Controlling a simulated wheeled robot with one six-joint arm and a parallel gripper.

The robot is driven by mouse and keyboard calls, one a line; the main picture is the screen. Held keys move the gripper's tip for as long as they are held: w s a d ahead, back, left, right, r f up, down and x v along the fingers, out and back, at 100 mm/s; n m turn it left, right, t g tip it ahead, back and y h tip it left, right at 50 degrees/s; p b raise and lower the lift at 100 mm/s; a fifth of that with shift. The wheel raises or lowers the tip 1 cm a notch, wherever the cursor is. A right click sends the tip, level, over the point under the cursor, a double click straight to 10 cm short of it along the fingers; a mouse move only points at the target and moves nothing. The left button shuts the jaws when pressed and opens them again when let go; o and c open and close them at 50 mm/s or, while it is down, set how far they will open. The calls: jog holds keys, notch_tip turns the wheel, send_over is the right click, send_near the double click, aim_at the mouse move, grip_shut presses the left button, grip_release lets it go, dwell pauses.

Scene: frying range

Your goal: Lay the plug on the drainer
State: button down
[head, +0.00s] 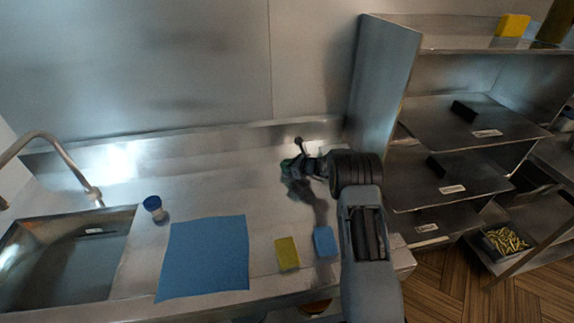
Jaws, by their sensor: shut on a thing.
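My gripper (290,166) is over the back right of the steel worktop, beyond my dark wrist. It is shut on a small dark thing, taken to be the plug, which is mostly hidden; its shape is not clear. A dark green patch shows at the gripper's tip. The held thing appears above the worktop, with a dark shadow below. The steel sink (118,219) is at the far left, away from the gripper. The bare steel beside it (137,246) looks like the drainer, though no ridges can be made out.
A blue mat (205,258) lies right of the sink. A blue-capped jar (154,208) stands behind it. A yellow-green sponge (287,254) and a blue sponge (325,241) lie at the front. The tap (62,150) arches over the sink. Steel shelves (470,122) stand right.

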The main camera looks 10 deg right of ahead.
jog(key=shift+f, duration=0.15)
jog(key=c, duration=1.2)
grip_release()
